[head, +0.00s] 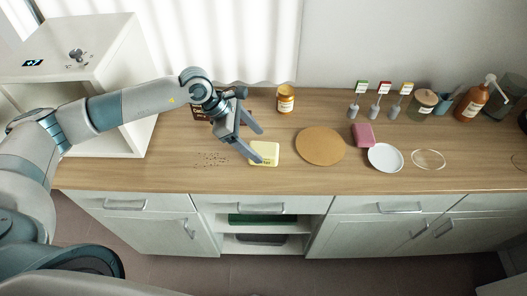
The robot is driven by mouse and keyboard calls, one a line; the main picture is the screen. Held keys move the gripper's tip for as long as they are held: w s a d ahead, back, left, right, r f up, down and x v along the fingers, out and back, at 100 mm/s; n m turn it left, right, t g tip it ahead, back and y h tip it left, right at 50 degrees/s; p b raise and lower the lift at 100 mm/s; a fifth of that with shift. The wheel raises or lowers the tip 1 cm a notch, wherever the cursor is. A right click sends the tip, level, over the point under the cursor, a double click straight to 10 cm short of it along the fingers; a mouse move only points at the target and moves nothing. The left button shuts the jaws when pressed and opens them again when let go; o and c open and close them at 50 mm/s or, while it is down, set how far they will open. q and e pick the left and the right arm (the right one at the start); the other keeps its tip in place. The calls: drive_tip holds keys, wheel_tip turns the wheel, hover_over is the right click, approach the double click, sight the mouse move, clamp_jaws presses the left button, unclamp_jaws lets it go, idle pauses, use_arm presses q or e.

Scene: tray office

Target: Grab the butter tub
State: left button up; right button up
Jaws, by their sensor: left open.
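The butter tub (265,152) is a small pale yellow box with dark lettering on its front. It sits on the wooden counter, left of the round brown board. My left gripper (260,145) is open, its two fingers reaching down to the right over the tub's left side. One finger lies across the tub's left part in the picture; the other is behind and above it. I cannot tell whether either finger touches the tub. My right gripper is not in view.
The round board (320,146) lies right of the tub on the counter (225,178). An orange-labelled jar (285,101) stands behind. A dark box (202,115) is partly hidden by my arm. Dark crumbs (211,159) lie left. A pink block (363,135) and white plate (385,158) are farther right.

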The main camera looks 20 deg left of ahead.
sight(262, 149)
use_arm(q)
drive_tip(key=shift+d+f+p, duration=0.3)
drive_tip(key=shift+f+p, duration=0.05)
drive_tip(key=shift+p, duration=0.3)
drive_tip(key=p+x, duration=0.2)
drive_tip(key=x, duration=0.1)
drive_tip(key=shift+w+f, duration=0.15)
drive_tip(key=shift+f, duration=0.2)
drive_tip(key=shift+d+f, duration=0.1)
drive_tip(key=shift+f, duration=0.2)
drive_tip(key=c, duration=1.4)
